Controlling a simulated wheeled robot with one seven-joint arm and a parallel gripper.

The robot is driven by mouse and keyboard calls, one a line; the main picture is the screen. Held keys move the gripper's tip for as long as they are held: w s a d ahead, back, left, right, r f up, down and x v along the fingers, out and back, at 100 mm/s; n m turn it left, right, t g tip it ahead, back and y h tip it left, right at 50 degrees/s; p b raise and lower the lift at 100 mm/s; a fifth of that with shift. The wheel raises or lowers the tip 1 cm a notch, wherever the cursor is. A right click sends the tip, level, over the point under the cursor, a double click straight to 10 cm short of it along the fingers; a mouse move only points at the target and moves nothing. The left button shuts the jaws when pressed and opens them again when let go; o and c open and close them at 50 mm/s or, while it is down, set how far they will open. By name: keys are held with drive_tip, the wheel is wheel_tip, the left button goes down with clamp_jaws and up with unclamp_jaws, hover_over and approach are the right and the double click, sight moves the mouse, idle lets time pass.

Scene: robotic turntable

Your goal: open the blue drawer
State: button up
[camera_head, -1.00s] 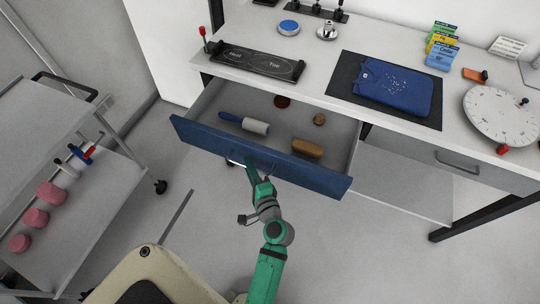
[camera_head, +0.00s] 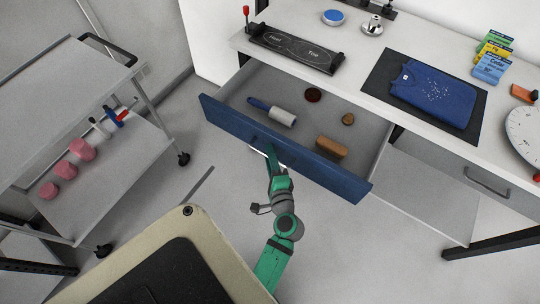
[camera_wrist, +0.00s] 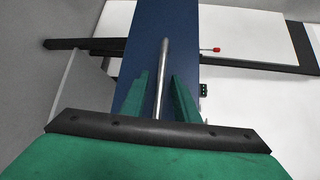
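The blue drawer (camera_head: 226,119) is pulled well out from under the white table, and its inside shows in the head view. It holds a lint roller with a blue handle (camera_head: 272,111), a brown brush (camera_head: 331,147) and two small round brown things. My green gripper (camera_head: 274,158) is at the drawer's front, at its metal handle. In the wrist view the handle bar (camera_wrist: 162,75) runs between my two green fingers (camera_wrist: 160,97), in front of the blue drawer front (camera_wrist: 140,40). Gaps seem to show beside the bar, and I cannot tell whether the fingers grip it.
A grey cart (camera_head: 75,90) with pink jars stands at the left. The white table (camera_head: 350,75) carries a folded blue shirt (camera_head: 435,95), a black plate and small boxes. A grey drawer (camera_head: 470,178) at the right is shut. Bare floor lies below the blue drawer.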

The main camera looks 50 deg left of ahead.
drive_tip(key=v, duration=1.1)
idle(0.4)
